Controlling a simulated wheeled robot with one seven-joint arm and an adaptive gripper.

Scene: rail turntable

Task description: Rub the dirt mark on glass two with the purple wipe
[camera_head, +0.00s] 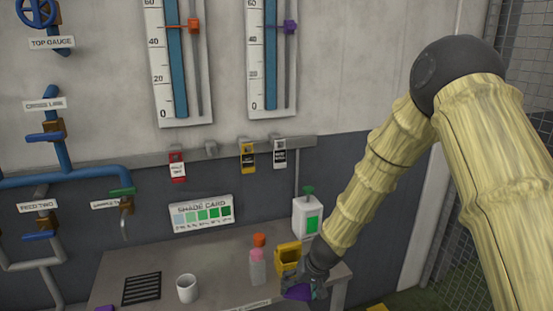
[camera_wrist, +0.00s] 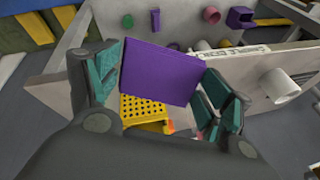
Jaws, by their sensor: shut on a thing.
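My gripper (camera_head: 305,284) is low over the right end of the bench and shut on the purple wipe (camera_head: 298,292). In the wrist view the wipe (camera_wrist: 158,70) is a flat purple sheet between the teal pads of my gripper (camera_wrist: 165,88). No label shows which is glass two. I cannot make out a clear dirt mark on either.
The grey bench (camera_head: 220,285) holds a white cup (camera_head: 187,288), a pink bottle with orange cap (camera_head: 258,266), a yellow holder (camera_head: 287,257) and a white dispenser (camera_head: 307,217). A rail (camera_head: 225,153) with hanging tags runs below the glasses. Pipes and valves (camera_head: 62,176) are at left.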

